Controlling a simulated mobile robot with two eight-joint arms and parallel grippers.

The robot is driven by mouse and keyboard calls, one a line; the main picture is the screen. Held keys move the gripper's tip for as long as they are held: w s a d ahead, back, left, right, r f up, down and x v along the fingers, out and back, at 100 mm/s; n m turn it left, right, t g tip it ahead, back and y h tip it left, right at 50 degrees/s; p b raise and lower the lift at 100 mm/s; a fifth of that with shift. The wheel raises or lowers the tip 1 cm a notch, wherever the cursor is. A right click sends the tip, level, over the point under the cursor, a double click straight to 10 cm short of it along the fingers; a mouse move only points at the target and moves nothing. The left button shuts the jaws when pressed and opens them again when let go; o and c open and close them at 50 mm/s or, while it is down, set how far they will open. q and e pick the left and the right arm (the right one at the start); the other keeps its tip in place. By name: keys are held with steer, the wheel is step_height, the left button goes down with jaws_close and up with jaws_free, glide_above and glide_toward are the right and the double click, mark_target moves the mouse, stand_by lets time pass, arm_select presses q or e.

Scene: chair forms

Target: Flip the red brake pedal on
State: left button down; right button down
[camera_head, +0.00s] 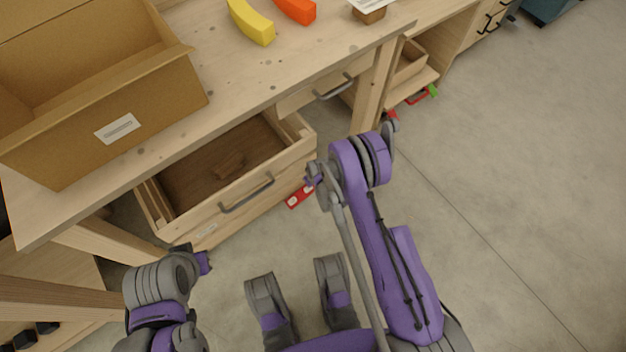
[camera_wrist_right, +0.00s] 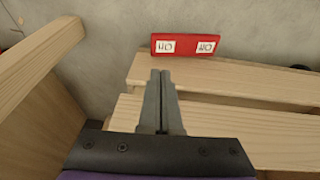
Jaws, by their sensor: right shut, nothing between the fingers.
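The red brake pedal (camera_head: 300,195) shows at floor level, just beyond the lower right end of the open drawer. In the right wrist view, it is a red bar (camera_wrist_right: 186,45) with two white labels, lying past a pale wooden board; the lettering is too small to read surely. My right gripper (camera_wrist_right: 160,75) is shut and empty, with its fingertips over the board edge, a little short of the pedal and apart from it in the picture. In the head view my right arm hides the right gripper. My left arm is at the lower left, with no fingers visible.
A workbench (camera_head: 232,85) carries an open cardboard box (camera_head: 165,115), a yellow curved block (camera_head: 252,24) and an orange block (camera_head: 295,9). Below it an open drawer (camera_head: 245,190) holds a small brown block (camera_head: 230,164). Clear concrete floor (camera_head: 520,170) lies right.

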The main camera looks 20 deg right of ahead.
mark_target(312, 189)
steer(key=x, duration=0.2)
steer(key=b+x, duration=0.1)
steer(key=x, duration=0.2)
steer(key=b+x, duration=0.1)
steer(key=x, duration=0.2)
steer(key=shift+s+d+f, duration=0.15)
steer(key=shift+s+d, duration=0.1)
steer(key=shift+d, duration=0.1)
steer(key=shift+d+f, duration=0.1)
steer(key=shift+f, duration=0.5)
steer(key=shift+d+f, duration=0.1)
steer(key=d+f, duration=0.1)
steer(key=w+d+f, duration=0.1)
steer(key=shift+f, duration=0.35)
